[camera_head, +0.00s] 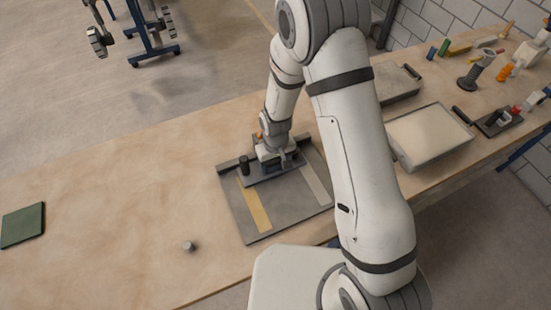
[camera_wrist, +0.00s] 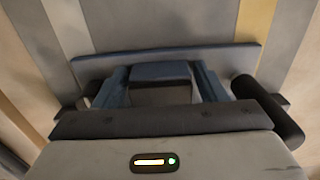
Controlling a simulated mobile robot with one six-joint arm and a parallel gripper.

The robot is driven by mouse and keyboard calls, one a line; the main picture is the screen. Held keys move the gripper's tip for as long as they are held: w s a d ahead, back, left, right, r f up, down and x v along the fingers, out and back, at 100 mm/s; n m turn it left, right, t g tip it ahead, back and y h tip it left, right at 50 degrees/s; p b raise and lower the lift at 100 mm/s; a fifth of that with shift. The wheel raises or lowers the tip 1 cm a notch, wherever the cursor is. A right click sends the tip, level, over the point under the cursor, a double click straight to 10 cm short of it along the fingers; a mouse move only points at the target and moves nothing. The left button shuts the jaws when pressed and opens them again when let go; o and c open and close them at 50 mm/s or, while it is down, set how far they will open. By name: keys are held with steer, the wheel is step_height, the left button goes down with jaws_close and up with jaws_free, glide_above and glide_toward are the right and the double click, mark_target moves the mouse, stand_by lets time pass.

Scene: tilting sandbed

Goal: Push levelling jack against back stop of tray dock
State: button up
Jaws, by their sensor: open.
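The tray dock (camera_head: 275,218) is a flat grey plate on the bench with a yellow and a light grey stripe. Its dark back stop (camera_head: 232,166) runs along the far edge, mostly hidden by my arm. A blue-grey jack (camera_head: 254,181) with a straight front edge sits on the dock near the back stop; it also shows in the wrist view (camera_wrist: 230,55). Contact with the back stop is hidden.
A small grey knob (camera_head: 189,246) lies left of the dock, and a green pad (camera_head: 22,225) lies at the bench's left end. The bench left of the dock is mostly clear.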

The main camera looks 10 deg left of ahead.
steer(key=c, duration=1.1)
steer(key=o, duration=1.4)
steer(key=shift+r+b, duration=0.8)
steer(key=shift+r, duration=3.05)
